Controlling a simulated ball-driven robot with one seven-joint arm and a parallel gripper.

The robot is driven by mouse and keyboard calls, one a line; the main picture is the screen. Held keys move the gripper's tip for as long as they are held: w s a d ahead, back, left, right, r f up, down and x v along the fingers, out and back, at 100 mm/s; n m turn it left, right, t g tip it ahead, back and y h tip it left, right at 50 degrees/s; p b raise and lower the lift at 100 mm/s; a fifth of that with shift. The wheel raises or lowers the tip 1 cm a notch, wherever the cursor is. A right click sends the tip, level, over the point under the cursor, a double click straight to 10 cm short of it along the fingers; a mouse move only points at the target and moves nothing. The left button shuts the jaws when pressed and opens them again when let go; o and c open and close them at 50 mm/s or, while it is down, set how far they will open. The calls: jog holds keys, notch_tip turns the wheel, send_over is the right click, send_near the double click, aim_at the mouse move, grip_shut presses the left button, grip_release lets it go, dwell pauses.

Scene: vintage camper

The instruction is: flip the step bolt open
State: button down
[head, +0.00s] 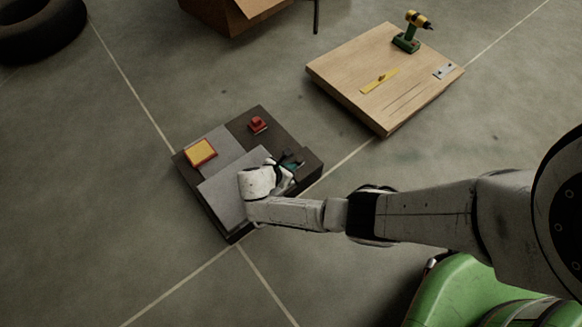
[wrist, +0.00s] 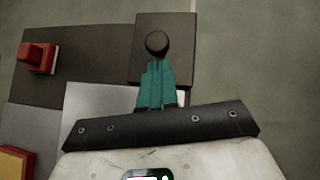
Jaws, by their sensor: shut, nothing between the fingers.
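A low dark unit (head: 222,222) with grey panels sits on the floor. On its right side is a raised dark plate (wrist: 183,27), at the top of the wrist view. A black round knob (wrist: 157,42) stands on this plate; it looks like the step bolt's knob, but I cannot tell how the bolt is set. My gripper (wrist: 156,65) has its teal fingers together and empty, with the tips just below the knob in the wrist view. I cannot tell whether they touch it. In the head view my gripper (head: 292,161) is over the unit's right side, and my wrist hides part of it.
A red block (head: 258,124) and a yellow pad (head: 201,152) sit on the same unit. A wooden panel (head: 345,72) carrying a green and yellow drill (head: 408,40) lies behind, to the right. A cardboard box (head: 225,14) and tyre (head: 40,28) are farther back. Bare floor lies between.

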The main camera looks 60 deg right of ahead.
aim_at(302, 160)
jog(key=shift+d, duration=0.4)
jog(key=shift+s+d+r, duration=0.1)
jog(key=shift+d+r, duration=0.05)
jog(key=shift+d, duration=0.15)
jog(key=shift+s+d+p, duration=0.15)
jog(key=shift+d+p, duration=0.3)
jog(key=shift+d, duration=0.1)
jog(key=shift+s+d+p, duration=0.15)
jog(key=shift+d+p, duration=0.25)
jog(key=shift+d, duration=0.15)
jog(key=shift+s+d, duration=0.1)
jog(key=shift+d, duration=0.2)
